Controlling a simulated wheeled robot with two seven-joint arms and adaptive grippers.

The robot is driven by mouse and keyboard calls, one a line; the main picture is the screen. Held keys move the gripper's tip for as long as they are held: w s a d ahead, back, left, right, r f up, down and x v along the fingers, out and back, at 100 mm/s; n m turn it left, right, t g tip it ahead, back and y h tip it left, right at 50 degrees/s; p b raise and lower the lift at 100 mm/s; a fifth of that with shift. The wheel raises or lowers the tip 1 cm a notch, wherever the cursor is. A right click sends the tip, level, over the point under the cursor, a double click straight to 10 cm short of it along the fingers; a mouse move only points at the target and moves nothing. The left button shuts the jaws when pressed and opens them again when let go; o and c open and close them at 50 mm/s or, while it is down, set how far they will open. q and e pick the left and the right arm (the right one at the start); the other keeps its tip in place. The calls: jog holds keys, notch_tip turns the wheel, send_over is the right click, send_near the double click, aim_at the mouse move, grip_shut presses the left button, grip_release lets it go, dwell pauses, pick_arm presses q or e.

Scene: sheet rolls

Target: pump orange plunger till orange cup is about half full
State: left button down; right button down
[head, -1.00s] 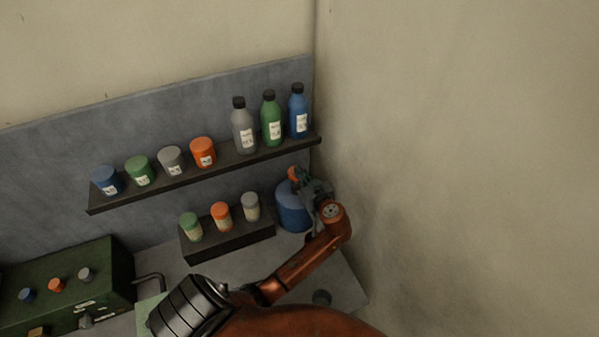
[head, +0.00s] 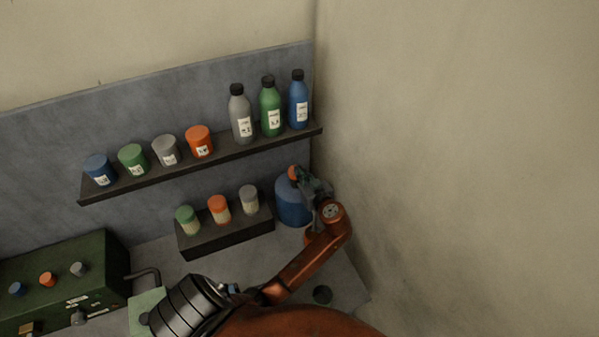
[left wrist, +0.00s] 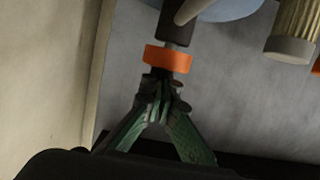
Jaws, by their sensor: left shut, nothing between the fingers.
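The orange plunger (head: 293,173) tops a blue jug (head: 291,205) in the corner, below the right end of the shelf. In the left wrist view the plunger (left wrist: 168,58) is an orange disc on a dark pump collar. My left gripper (head: 303,178) is at the plunger in the head view. In the left wrist view its green fingers (left wrist: 160,82) are shut and empty, their tips right at the disc's face; I cannot tell if they touch. I cannot make out the orange cup or its fill; my arm hides the area before the jug. My right gripper is not in view.
A dark shelf (head: 205,164) holds several jars and three bottles. Below it a small black stand (head: 228,234) carries three capped jars, close left of the jug. A green box with knobs (head: 66,283) stands at left. The wall is close on the right.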

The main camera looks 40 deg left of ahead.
pick_arm(q)
jog(key=s+d+r+b, duration=0.1)
jog(key=s+d+r, duration=0.3)
jog(key=d+r, duration=0.2)
jog(key=d, duration=0.2)
jog(key=shift+s+d+r, duration=0.15)
jog(key=shift+s+d, duration=0.1)
jog(key=shift+d, duration=0.1)
